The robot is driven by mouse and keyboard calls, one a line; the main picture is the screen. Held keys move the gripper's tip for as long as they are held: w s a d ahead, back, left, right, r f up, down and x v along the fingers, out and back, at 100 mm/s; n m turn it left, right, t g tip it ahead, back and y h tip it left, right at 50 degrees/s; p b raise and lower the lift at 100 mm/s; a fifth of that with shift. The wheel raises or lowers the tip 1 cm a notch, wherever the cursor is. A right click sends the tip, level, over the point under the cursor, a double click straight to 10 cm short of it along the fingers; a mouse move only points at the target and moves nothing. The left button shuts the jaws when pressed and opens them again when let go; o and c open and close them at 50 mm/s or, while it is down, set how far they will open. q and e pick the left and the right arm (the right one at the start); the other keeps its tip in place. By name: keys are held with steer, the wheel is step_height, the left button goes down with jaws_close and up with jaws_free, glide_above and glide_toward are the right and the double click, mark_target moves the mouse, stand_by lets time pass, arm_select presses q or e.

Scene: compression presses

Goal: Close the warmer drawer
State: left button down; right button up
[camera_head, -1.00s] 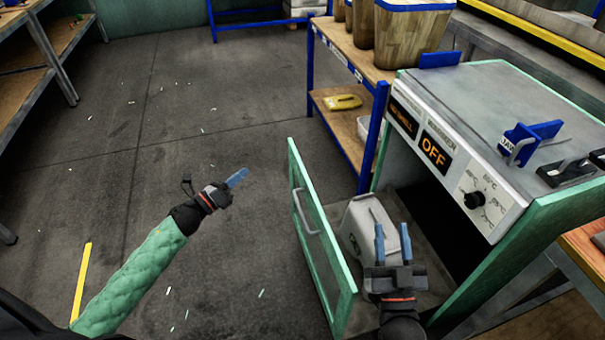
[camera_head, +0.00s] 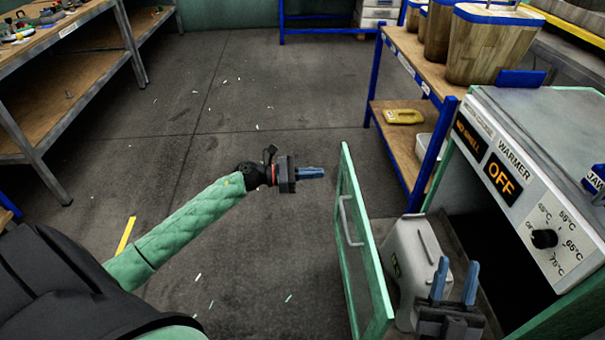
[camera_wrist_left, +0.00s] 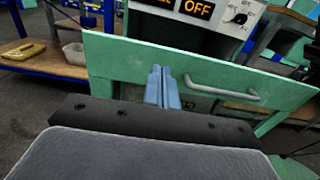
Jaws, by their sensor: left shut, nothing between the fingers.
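The warmer (camera_head: 508,165) stands at the right, its display reading OFF. Its drawer is pulled out to the left; the green drawer front (camera_head: 361,240) with a grey bar handle (camera_head: 346,221) faces my left arm. A grey-white container (camera_head: 412,262) sits in the drawer. My left gripper (camera_head: 322,173) is shut and empty, to the left of the drawer front and apart from it in the head view. In the left wrist view its fingers (camera_wrist_left: 162,88) point at the drawer front, left of the handle (camera_wrist_left: 222,90). My right gripper (camera_head: 454,284) is open over the drawer, beside the container.
A blue-framed shelf (camera_head: 400,130) with wooden bins and a yellow object (camera_head: 403,116) stands behind the drawer. A workbench (camera_head: 60,65) is at the far left. The floor between is free apart from small scraps.

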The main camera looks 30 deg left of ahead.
mark_target(351, 171)
arm_select(q)
steer(key=x, duration=0.6)
steer(key=shift+w+d, duration=0.15)
steer(key=shift+d, duration=0.05)
steer(key=shift+w+d, duration=0.35)
steer(key=shift+d, duration=0.15)
arm_select(e)
steer(key=shift+w+a+f+g, duration=0.1)
steer(key=shift+w+f+g, duration=0.1)
steer(key=shift+f, duration=0.2)
steer(key=shift+w+a+f+g, duration=0.1)
steer(key=shift+w+f, duration=0.05)
steer(key=shift+f, duration=0.25)
steer(key=shift+d+r, duration=0.1)
